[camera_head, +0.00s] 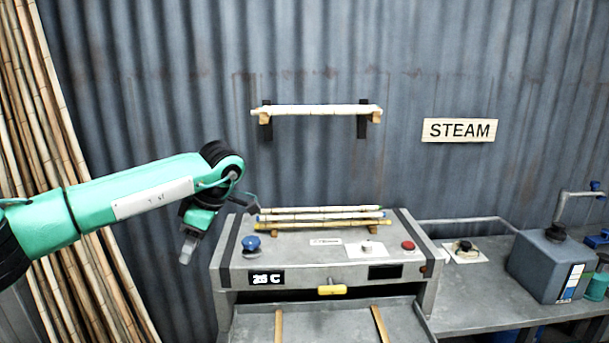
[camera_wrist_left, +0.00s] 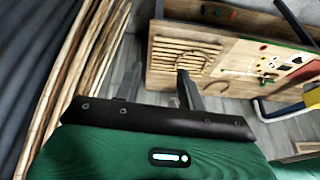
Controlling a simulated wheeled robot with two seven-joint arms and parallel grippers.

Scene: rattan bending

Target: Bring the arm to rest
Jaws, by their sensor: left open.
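My left arm (camera_head: 120,205) is green and comes in from the left in the head view. It is stretched out toward the steam box and bends down at the wrist. My left gripper (camera_head: 187,250) hangs open and empty, left of the grey steam box (camera_head: 320,257) and apart from it. In the left wrist view the fingers (camera_wrist_left: 188,90) show small beyond the black edge of my green wrist, with nothing between them. My right gripper is not in view.
Several rattan poles (camera_head: 320,217) lie on the box. Its front tray (camera_head: 300,325) is out. One pole (camera_head: 315,111) rests on wall brackets. Tall bamboo poles (camera_head: 60,180) lean at left. A grey tank (camera_head: 550,265) stands right. A wooden bench (camera_wrist_left: 195,55) shows in the wrist view.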

